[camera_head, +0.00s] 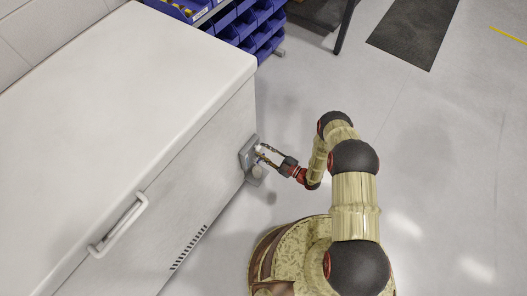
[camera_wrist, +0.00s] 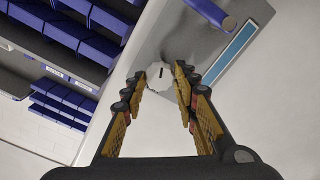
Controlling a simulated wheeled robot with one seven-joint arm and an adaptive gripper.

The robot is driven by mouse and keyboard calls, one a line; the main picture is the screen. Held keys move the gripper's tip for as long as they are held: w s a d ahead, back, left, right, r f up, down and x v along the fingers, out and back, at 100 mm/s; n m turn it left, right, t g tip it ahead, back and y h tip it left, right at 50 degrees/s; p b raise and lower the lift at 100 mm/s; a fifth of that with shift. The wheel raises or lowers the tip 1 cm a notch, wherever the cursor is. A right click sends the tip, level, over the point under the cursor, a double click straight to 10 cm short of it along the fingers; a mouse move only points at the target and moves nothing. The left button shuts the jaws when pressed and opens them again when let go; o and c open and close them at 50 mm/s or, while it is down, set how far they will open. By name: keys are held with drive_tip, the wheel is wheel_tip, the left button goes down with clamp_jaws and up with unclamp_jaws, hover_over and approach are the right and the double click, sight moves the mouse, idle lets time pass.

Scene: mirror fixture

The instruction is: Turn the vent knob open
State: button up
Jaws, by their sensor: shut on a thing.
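The vent knob (camera_wrist: 158,76) is a pale round knob with a short dark mark, on a grey plate (camera_wrist: 192,28) in the wrist view. My gripper (camera_wrist: 161,80) has one finger on each side of it and is shut on it. The fingers cover parts of the knob's sides. In the head view my gripper (camera_head: 261,154) reaches left to the small grey fixture (camera_head: 246,150) on the end of a white cabinet (camera_head: 120,80). The knob is too small there to read its angle.
The cabinet has a white handle (camera_head: 118,224). Blue bins (camera_head: 245,25) stand behind it. The floor (camera_head: 430,150) right of my arm is clear.

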drive_tip(key=shift+m, duration=1.1)
drive_tip(key=shift+f, duration=0.1)
drive_tip(key=o, duration=1.2)
drive_tip(key=shift+c, duration=0.2)
drive_tip(key=shift+d, duration=0.1)
drive_tip(key=v, duration=1.2)
